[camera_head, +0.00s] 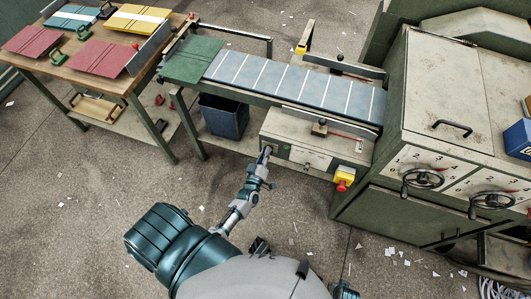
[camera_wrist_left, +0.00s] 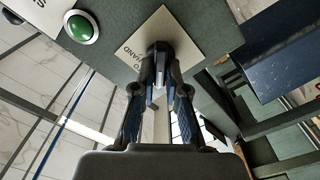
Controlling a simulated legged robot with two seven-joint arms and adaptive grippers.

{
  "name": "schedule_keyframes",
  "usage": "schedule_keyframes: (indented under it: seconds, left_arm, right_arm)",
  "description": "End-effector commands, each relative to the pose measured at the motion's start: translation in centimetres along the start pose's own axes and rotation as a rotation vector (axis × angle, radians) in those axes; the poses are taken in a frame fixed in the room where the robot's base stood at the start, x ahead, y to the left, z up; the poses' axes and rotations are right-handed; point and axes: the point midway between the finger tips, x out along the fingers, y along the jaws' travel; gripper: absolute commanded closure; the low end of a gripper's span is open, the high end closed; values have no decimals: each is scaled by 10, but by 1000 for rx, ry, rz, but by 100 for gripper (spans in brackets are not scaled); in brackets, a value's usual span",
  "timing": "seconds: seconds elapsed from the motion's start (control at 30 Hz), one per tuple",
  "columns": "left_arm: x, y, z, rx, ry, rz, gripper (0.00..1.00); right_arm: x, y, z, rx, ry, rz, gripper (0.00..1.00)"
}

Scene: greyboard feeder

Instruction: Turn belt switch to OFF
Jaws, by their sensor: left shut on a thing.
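The belt switch (camera_wrist_left: 159,48) is a small dark knob on a pale label plate (camera_wrist_left: 160,32) in the left wrist view. The plate is lettered "HAND" and "0"; the rest of its lettering is covered. My left gripper (camera_wrist_left: 159,75) is shut on the knob, with a finger on each side. In the head view my left gripper (camera_head: 266,153) reaches the front of the control box (camera_head: 312,135) under the belt. The knob is hidden there by the gripper, and its exact setting cannot be told.
A green button (camera_wrist_left: 81,27) sits beside the label plate. A yellow box with a red button (camera_head: 344,179) hangs right of the control box. A blue bin (camera_head: 224,117) stands under the belt (camera_head: 300,86). The green machine (camera_head: 445,130) with handwheels is on the right.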

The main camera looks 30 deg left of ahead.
Motion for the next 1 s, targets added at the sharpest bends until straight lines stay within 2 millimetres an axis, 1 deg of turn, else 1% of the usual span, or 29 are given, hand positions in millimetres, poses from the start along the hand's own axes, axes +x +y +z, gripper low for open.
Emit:
schedule_keyframes:
  seconds: [0.03, 0.37, 0.4, 0.5, 0.73, 0.83, 0.93, 1.0]
  left_arm:
    - [-4, -3, 8, -6, -20, -9, 100]
    - [-4, -3, 9, -9, -21, -9, 100]
    - [-4, -3, 9, -9, -21, -9, 85]
    - [-3, -3, 8, -9, -19, -8, 62]
    - [-2, -1, 4, -7, -11, -4, 62]
    - [-4, -1, 4, -6, -10, -4, 62]
    - [-15, -2, 4, -7, -10, -5, 62]
    - [-28, -2, 4, -7, -11, -6, 62]
  right_arm:
    - [0, 0, 0, 0, 0, 0, 62]
    - [1, 0, 2, 0, -3, 0, 62]
    - [2, 0, 2, 1, -4, 0, 62]
    - [2, 0, 3, 1, -6, 0, 62]
    - [2, 0, 5, 1, -8, 0, 62]
    - [2, 1, 5, 1, -9, 1, 62]
    - [2, 1, 4, 1, -7, 1, 62]
    - [2, 1, 4, 1, -7, 1, 62]
